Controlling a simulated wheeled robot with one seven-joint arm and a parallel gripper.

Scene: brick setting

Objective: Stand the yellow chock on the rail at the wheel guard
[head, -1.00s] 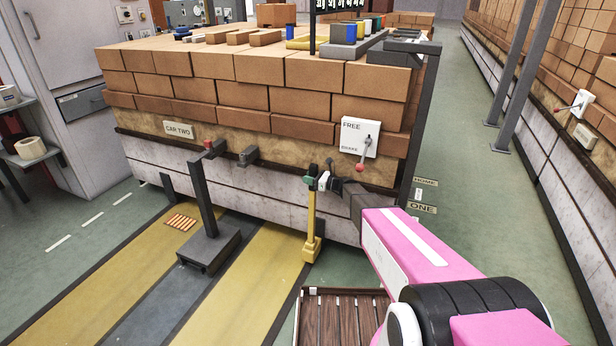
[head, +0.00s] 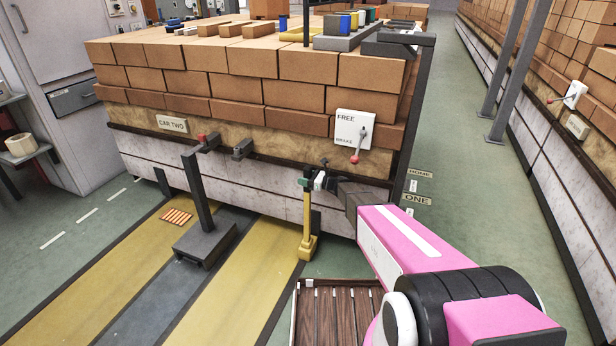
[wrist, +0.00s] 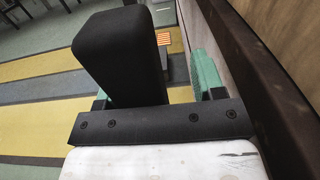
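The yellow chock (head: 307,222) stands upright by the side of car two, a tall post with a wider foot. Its foot is at the dark rail (head: 285,296) along the yellow strip, close to a dark guard (head: 316,219) under the car. My gripper (head: 312,182) is at the top of the post. In the wrist view a black grip block (wrist: 125,60) stands between my green-padded fingers (wrist: 155,88). It is close to the left pad, and floor shows between it and the right pad, so the fingers look open. The contact on the left is hidden.
Car two (head: 220,170) carries stacked bricks and fills the middle. A FREE lever panel (head: 353,136) is on its side above my gripper. A dark post on a base (head: 205,243) stands to the left. A slatted wooden pallet (head: 335,315) lies below my arm.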

